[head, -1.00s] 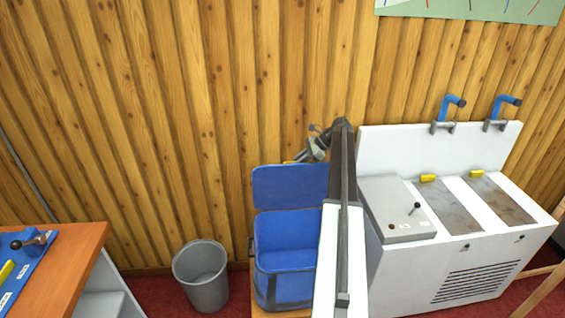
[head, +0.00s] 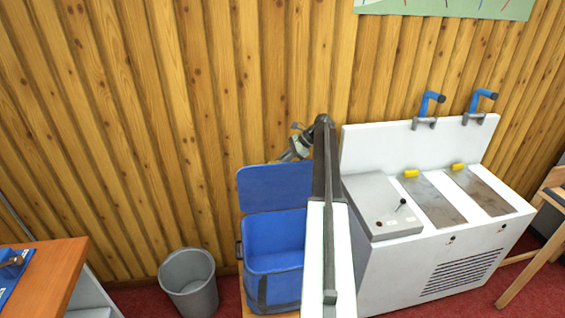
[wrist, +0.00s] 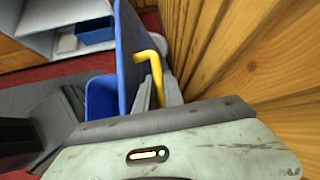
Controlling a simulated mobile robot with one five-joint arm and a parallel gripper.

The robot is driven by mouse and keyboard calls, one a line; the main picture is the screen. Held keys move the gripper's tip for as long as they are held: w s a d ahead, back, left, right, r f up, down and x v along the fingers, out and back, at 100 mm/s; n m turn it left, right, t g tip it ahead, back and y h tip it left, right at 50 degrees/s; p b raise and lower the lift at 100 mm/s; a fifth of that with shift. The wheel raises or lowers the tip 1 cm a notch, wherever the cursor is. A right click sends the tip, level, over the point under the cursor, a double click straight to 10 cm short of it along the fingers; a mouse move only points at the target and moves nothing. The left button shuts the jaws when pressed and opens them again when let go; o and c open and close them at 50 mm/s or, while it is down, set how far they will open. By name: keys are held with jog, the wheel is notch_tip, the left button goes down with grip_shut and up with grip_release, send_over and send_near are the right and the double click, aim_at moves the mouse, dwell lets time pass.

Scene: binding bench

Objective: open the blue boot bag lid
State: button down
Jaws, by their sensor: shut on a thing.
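The blue boot bag (head: 274,288) stands open in the head view, with its blue lid (head: 272,187) raised about upright at the back, near the wall. The bag's blue inside shows. My gripper (head: 291,152) is behind the lid's top edge, its fingertips hidden there. In the wrist view, my gripper (wrist: 158,90) is shut on a yellow handle (wrist: 152,62) on the back of the lid (wrist: 130,50). Part of the blue bag body (wrist: 101,98) shows beyond the lid. My arm covers the bag's right side in the head view.
The wood-panelled wall (head: 150,120) is close behind the lid. A grey bin (head: 188,282) stands left of the bag. A white machine (head: 420,262) with blue cranks stands just right. An orange-topped bench (head: 55,272) is at left, and a wooden chair (head: 540,235) at far right.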

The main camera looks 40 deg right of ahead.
dwell(0.4)
jog(key=c, duration=1.7)
grip_release()
jog(key=p+v, duration=0.5)
jog(key=v, duration=0.2)
jog(key=shift+s+d+r, duration=0.2)
jog(key=shift+d+r, duration=0.05)
